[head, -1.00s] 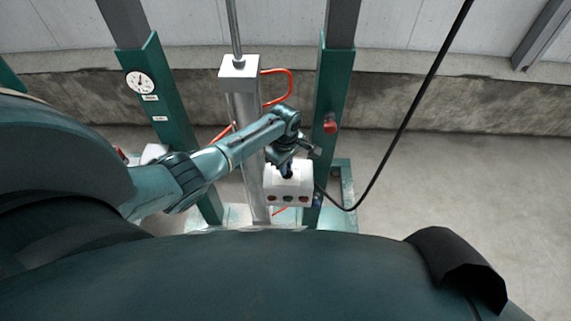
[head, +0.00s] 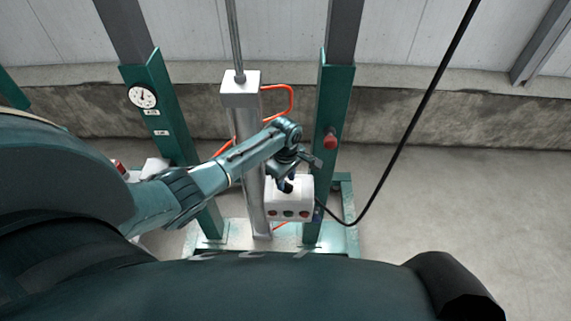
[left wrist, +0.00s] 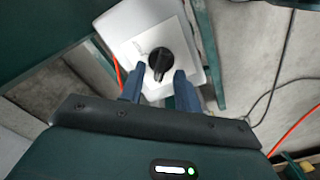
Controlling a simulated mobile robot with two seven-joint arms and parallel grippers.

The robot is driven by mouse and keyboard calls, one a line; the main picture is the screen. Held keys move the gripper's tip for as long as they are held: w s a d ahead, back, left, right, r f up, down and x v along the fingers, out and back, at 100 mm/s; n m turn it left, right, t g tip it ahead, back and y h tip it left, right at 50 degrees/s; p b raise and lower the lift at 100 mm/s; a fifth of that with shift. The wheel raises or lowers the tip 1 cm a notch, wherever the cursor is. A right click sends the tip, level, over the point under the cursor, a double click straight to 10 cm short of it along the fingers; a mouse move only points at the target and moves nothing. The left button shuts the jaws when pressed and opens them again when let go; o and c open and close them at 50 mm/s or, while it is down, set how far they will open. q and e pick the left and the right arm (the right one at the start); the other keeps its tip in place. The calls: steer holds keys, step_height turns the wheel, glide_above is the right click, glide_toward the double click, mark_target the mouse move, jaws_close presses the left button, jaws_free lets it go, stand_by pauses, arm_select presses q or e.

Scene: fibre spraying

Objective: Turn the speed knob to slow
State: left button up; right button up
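A white control box (head: 299,198) stands low in front of the press frame in the head view, with several red and green buttons along its near edge. In the left wrist view the box's face (left wrist: 180,35) carries a black rotary knob (left wrist: 160,60), which I take to be the speed knob. The left gripper (head: 285,186) is over the box and hides the knob in the head view. In the left wrist view the open blue fingers (left wrist: 159,72) are on either side of the knob's lower part, with gaps visible. The right gripper is out of view.
A green post (head: 328,115) with a red button (head: 330,140) stands right of the box. A grey metal column (head: 247,130) and an orange hose (head: 291,97) are close to the arm. A black cable (head: 405,130) runs down to the box. The floor at right is clear.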

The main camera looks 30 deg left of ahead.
mark_target(286, 183)
arm_select(q)
step_height(286, 183, up, 12)
steer(key=shift+r, duration=0.15)
stand_by(0.6)
